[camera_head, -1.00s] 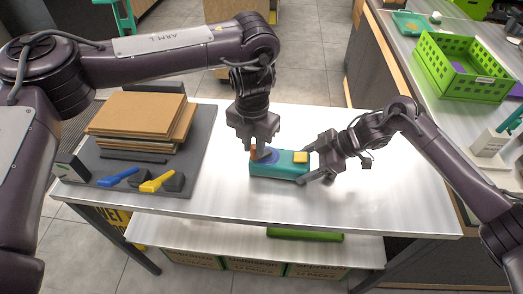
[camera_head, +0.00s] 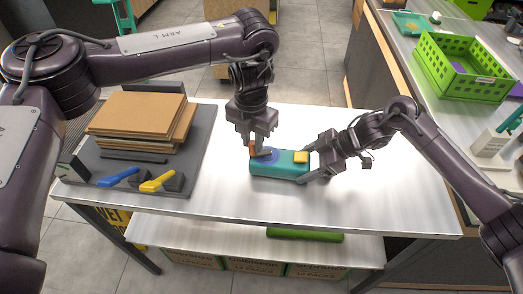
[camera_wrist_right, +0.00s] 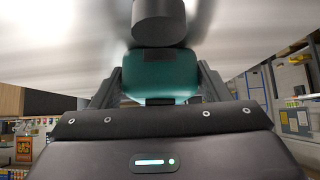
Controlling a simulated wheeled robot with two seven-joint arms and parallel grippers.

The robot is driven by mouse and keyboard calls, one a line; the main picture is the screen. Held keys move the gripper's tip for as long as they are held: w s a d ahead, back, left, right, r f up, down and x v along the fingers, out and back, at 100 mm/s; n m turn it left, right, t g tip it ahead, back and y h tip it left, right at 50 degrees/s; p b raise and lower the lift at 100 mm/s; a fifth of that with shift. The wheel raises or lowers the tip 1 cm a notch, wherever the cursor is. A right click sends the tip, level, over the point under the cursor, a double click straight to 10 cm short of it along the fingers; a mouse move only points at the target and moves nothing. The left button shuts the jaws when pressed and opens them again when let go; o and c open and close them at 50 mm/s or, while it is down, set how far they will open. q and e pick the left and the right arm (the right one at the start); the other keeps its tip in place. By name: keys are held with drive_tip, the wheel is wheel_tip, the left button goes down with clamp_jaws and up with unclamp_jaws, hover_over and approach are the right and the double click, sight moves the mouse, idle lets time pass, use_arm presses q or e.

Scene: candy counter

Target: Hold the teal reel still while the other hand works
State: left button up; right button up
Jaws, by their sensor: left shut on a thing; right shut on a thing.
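The teal reel (camera_head: 285,168) lies on the white table, with a blue-purple disc (camera_head: 268,156) on its left part and a yellow block (camera_head: 301,157) on its right part. My right gripper (camera_head: 312,163) is shut on the reel's right end. In the right wrist view the reel's teal end (camera_wrist_right: 160,75) sits between the fingers. My left gripper (camera_head: 260,151) points down over the reel's left part, shut on a small orange-brown knob (camera_head: 252,149) beside the disc. The fingers partly hide the knob and disc.
A dark mat (camera_head: 205,150) at the left holds stacked brown boards (camera_head: 140,113), a blue tool (camera_head: 118,178) and a yellow tool (camera_head: 157,181). A green crate (camera_head: 462,86) stands on the right counter. The table's front right is clear.

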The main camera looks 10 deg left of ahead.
use_arm(q)
drive_tip(key=o, duration=0.5)
drive_tip(key=shift+w, duration=0.1)
drive_tip(key=shift+r, duration=0.15)
drive_tip(key=shift+r, duration=2.4)
drive_tip(key=shift+c, duration=0.4)
drive_tip(key=shift+s+a+r+m+t+h, duration=0.3)
drive_tip(key=shift+a+r+m+t, duration=0.1)
drive_tip(key=shift+a, duration=0.05)
drive_tip(key=shift+m+t+h, duration=0.4)
drive_tip(key=shift+t, duration=0.1)
drive_tip(key=shift+d+f, duration=0.15)
drive_tip(key=shift+f, duration=1.3)
drive_tip(key=shift+d+f, duration=0.1)
drive_tip(key=shift+f, duration=1.3)
